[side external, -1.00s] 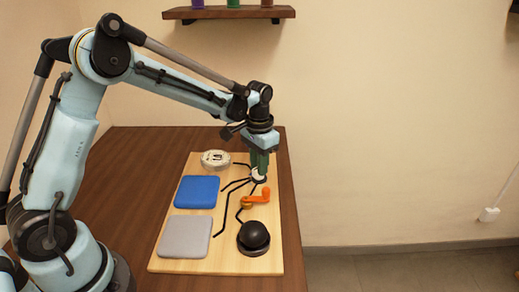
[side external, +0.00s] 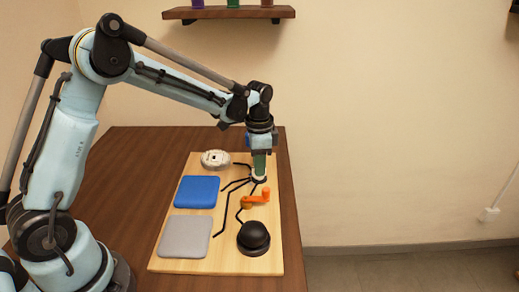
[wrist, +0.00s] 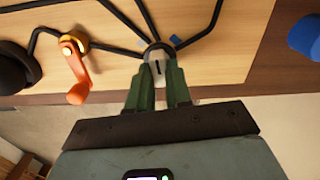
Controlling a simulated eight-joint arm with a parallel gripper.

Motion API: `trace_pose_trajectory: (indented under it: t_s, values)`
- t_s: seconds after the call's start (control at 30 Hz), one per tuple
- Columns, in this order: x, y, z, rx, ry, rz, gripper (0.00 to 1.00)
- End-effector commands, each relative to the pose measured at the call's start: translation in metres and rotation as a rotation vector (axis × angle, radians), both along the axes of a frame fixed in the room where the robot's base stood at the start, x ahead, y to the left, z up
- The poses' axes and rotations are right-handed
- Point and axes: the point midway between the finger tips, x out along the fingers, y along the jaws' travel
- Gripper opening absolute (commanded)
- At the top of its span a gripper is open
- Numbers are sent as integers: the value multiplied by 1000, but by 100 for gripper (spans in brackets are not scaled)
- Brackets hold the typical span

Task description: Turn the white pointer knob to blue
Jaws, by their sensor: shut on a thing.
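The white pointer knob (wrist: 157,66) stands on the wooden board, with a dark pointer line on its top. In the wrist view it sits between the fingertips of my gripper (wrist: 158,82), which is shut on it from both sides. Which mark the pointer faces is hard to tell.
An orange crank (side external: 256,197) and a black dome (side external: 253,237) stand near the knob. A blue pad (side external: 197,191), a grey pad (side external: 185,237) and a white round disc (side external: 215,158) lie to the left. Black strips run over the board (side external: 205,258).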

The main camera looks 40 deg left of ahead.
Motion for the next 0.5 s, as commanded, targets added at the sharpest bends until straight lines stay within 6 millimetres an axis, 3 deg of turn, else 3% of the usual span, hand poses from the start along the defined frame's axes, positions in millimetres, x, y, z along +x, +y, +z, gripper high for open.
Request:
trace_pose_trajectory:
  t_s: [0.5]
  values:
    - [0,0,1,-1,1,-484,0]
